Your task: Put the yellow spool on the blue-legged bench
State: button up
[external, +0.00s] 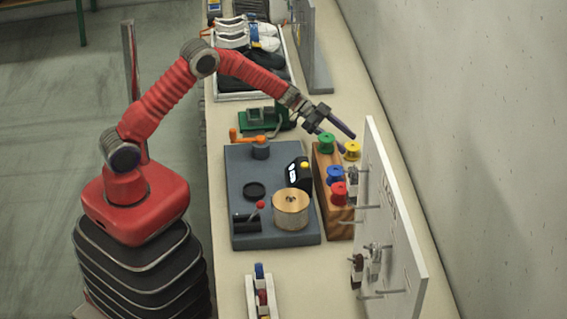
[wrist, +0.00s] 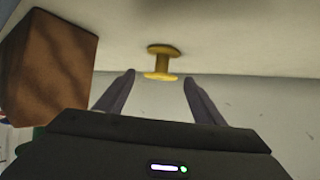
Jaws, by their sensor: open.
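The yellow spool (external: 352,150) stands on the cream worktop, just right of the far end of the wooden block. In the wrist view, the yellow spool (wrist: 162,63) appears ahead of my gripper (wrist: 159,76), lined up between the two fingertips. My gripper (external: 339,137) is open and empty, close to the spool in the external view. I cannot tell whether either finger touches it. No blue-legged bench shows; a bench with green legs (external: 82,22) is partly visible at the top left.
The wooden block (external: 339,229) holds green (external: 326,142), blue (external: 334,174) and red (external: 339,192) spools. A white pegboard (external: 393,215) stands right of it. A grey board (external: 240,165) with tools lies left. A shoe tray (external: 243,97) is farther back. The floor at left is open.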

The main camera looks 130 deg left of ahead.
jog(key=v, duration=0.4)
jog(key=shift+s+r, duration=0.1)
jog(key=shift+r, duration=0.05)
dwell(0.7)
